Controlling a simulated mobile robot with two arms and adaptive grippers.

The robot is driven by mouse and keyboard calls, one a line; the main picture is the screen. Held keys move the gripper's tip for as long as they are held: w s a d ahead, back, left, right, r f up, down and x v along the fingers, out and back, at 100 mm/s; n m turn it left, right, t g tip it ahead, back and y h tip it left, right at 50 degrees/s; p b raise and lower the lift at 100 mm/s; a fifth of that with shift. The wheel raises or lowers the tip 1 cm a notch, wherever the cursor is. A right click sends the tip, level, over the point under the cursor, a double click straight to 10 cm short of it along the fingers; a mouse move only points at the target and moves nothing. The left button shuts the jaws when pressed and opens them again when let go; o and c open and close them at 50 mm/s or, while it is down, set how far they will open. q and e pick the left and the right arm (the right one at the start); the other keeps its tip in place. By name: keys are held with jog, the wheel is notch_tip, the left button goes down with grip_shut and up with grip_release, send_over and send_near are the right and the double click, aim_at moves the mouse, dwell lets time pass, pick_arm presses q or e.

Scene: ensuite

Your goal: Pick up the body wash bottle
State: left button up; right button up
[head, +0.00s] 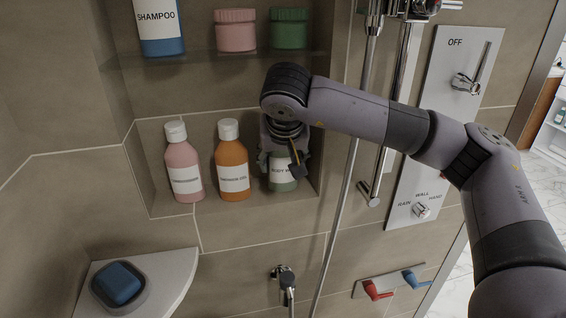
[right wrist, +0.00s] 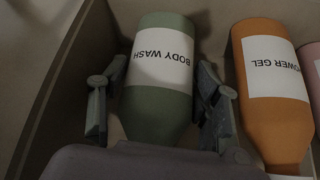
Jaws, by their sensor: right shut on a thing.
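The body wash bottle (head: 283,184) is green with a white label and stands at the right end of the lower wall niche. Its upper part is hidden behind my right gripper (head: 284,165) in the head view. In the right wrist view the bottle (right wrist: 158,95) appears upside down, between the two fingers of my right gripper (right wrist: 160,105). That gripper is shut on the bottle, one finger on each side. My left gripper is in neither view.
An orange shower gel bottle (head: 232,160) stands close to the left, then a pink bottle (head: 184,165). A glass shelf (head: 200,57) with a shampoo bottle (head: 160,25) and two jars lies above. The niche's right wall and a shower pipe (head: 345,200) are near on the right.

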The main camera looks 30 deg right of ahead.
jog(key=c, duration=0.9)
jog(key=shift+c, duration=0.3)
jog(key=shift+r, duration=0.1)
